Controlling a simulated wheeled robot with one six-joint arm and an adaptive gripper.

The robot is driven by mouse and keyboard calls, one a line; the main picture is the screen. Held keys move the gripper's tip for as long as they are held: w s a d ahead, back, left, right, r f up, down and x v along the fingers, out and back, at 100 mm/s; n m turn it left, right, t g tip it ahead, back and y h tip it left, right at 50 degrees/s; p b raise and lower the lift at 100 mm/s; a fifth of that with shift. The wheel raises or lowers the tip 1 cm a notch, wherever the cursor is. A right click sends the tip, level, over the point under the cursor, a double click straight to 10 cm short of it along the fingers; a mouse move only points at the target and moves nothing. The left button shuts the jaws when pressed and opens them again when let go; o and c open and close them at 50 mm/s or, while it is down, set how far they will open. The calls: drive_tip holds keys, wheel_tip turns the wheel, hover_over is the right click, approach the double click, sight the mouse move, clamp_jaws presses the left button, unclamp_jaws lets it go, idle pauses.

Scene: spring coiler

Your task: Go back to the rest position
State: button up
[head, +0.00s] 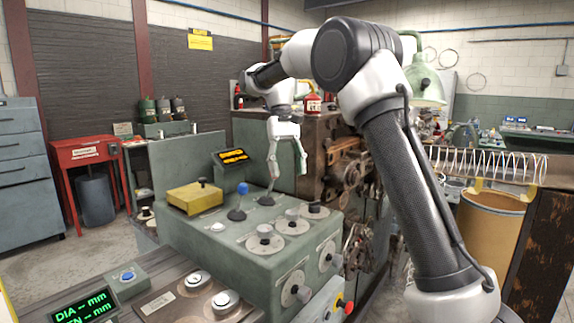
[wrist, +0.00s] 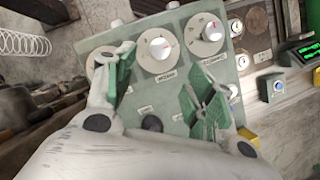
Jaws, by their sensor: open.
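My gripper (head: 286,190) hangs above the far part of the green control box (head: 262,238) in the head view, fingers pointing down. In the wrist view my gripper (wrist: 160,98) is open, with its two green-padded fingers wide apart and nothing between them. Several dials show beyond the fingers, among them a white knob (wrist: 208,28) and another white knob (wrist: 159,48). In the head view a blue-topped lever (head: 241,190) stands on the box to the left of the fingers. I cannot tell whether the fingertips touch the box.
A yellow block (head: 195,197) sits at the box's left end. An amber display (head: 232,157) stands behind the lever. The brown coiler machine (head: 345,160) is close to the right of my gripper. A green digital readout (head: 82,309) is at the front left. Open floor lies at the left.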

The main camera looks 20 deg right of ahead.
drive_tip(key=shift+w+r, duration=0.25)
drive_tip(key=shift+r, duration=0.35)
drive_tip(key=shift+w, duration=0.1)
wheel_tip(320, 180, down, 6)
drive_tip(key=s+d+n+t, duration=0.1)
drive_tip(key=s+d+t, duration=0.4)
drive_tip(key=s+d, duration=0.3)
drive_tip(key=s, duration=0.9)
drive_tip(key=s+d+r+m+t, duration=0.1)
drive_tip(key=s+d+t, duration=0.2)
drive_tip(key=s+d, duration=0.4)
drive_tip(key=s, duration=0.8)
drive_tip(key=shift+r+t, duration=0.2)
drive_tip(key=shift+t, duration=0.2)
